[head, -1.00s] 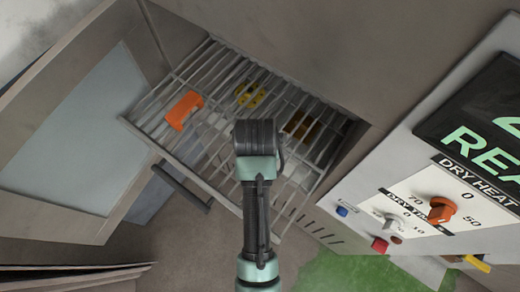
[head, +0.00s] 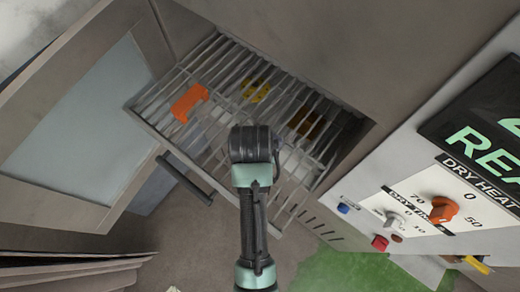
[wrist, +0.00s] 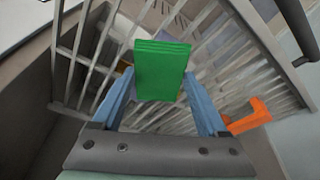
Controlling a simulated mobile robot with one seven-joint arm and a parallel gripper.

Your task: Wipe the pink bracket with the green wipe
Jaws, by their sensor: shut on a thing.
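My gripper (wrist: 160,85) is shut on the green wipe (wrist: 161,68), a flat green block held between two blue fingers in the wrist view. It is over the bars of a wire rack (wrist: 88,50). In the head view my arm hides the gripper and the wipe above the same rack (head: 150,118). I cannot make out a pink bracket in either view. A pale purplish surface shows behind the wipe in the wrist view, too unclear to name.
An orange piece (head: 189,102) lies on the rack's left side, also in the wrist view (wrist: 249,116). A yellow piece (head: 257,91) and a brownish one (head: 305,123) lie farther right. An open door (head: 85,120) stands left; a control panel (head: 420,205) is at right.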

